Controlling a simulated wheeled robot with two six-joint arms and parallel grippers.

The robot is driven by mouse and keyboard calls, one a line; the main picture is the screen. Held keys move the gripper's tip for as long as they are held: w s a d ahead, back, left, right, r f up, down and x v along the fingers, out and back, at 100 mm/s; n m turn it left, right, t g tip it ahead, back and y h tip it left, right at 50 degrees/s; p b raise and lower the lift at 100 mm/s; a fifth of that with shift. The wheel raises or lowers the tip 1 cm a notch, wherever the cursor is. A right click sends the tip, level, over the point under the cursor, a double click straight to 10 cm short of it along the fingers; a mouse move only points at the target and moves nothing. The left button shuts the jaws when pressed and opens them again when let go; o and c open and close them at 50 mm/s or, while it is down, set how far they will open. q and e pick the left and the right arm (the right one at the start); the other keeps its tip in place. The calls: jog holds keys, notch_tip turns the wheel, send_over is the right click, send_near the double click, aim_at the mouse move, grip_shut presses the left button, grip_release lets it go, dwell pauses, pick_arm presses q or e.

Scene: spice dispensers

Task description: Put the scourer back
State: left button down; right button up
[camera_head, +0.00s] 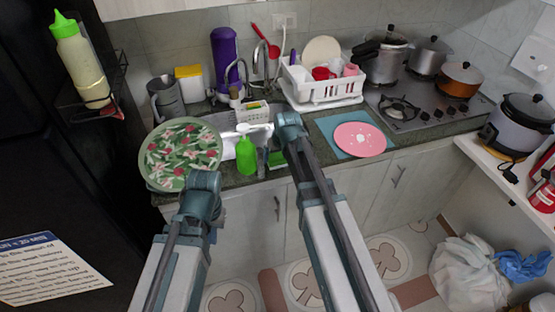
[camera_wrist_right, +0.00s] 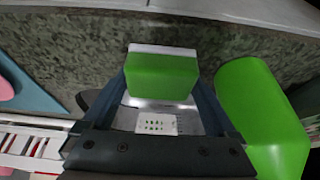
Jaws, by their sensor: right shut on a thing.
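The scourer (camera_wrist_right: 162,76), a green block with a white layer along one edge, sits between the two dark fingers of my right gripper (camera_wrist_right: 163,88) in the right wrist view. The fingers touch its sides and it appears held above the counter. In the head view the scourer (camera_head: 277,158) shows as a small green patch near the counter's front edge, partly covered by my right gripper (camera_head: 264,160). My left arm ends low at the left, in front of the cabinets; its left gripper (camera_head: 196,212) shows no clear fingers. A white basket (camera_head: 252,112) stands behind the sink.
A green bottle (camera_head: 246,158) stands close beside my right gripper. A floral plate (camera_head: 180,153) lies left of the sink. A pink plate (camera_head: 360,139) on a blue mat (camera_head: 331,124) and a white dish rack (camera_head: 325,92) are to the right. Counter between gripper and mat is clear.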

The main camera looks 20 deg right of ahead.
jog(key=shift+f, duration=0.1)
jog(key=o, duration=0.8)
jog(key=shift+o, duration=0.2)
jog(key=p+v, duration=1.1)
jog(key=v, duration=0.2)
jog(key=s+a+f+n+g, duration=0.1)
jog(key=s+a+g, duration=0.1)
jog(key=s+a, duration=0.4)
jog(key=s+a+f+n+g+h, duration=0.1)
jog(key=s+a+n+g, duration=0.1)
jog(key=s+a, duration=0.5)
jog(key=s, duration=0.6)
jog(key=shift+s+a+g+h, duration=0.15)
jog(key=shift+a+g+h, duration=0.15)
jog(key=shift+g, duration=0.1)
